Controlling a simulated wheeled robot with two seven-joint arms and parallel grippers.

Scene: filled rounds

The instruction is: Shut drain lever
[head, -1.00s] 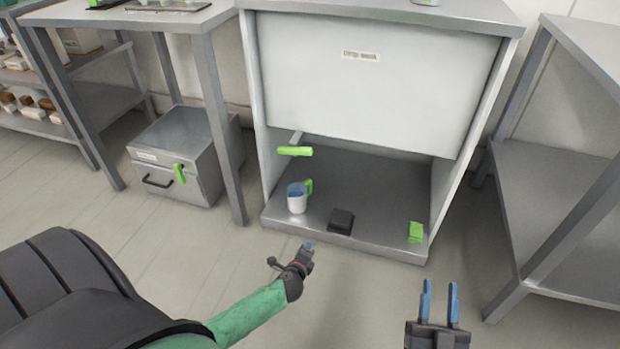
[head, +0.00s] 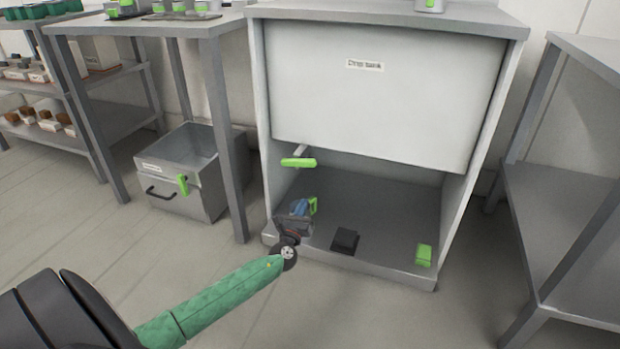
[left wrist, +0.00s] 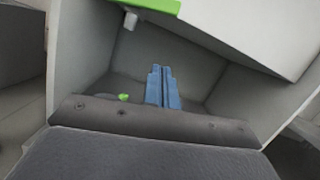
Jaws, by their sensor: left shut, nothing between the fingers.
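The drain lever, a green-handled bar (head: 298,163) on a pale stem, sticks out level below the white panel of the cabinet. Its green handle also shows at the top of the left wrist view (left wrist: 150,4). My left gripper (head: 300,207) is below the lever at the cabinet's front edge, apart from it. Its blue fingers (left wrist: 163,88) are together and empty in the left wrist view. My right gripper is out of view.
A shelf (head: 565,190) stands right. The floor in front is clear.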

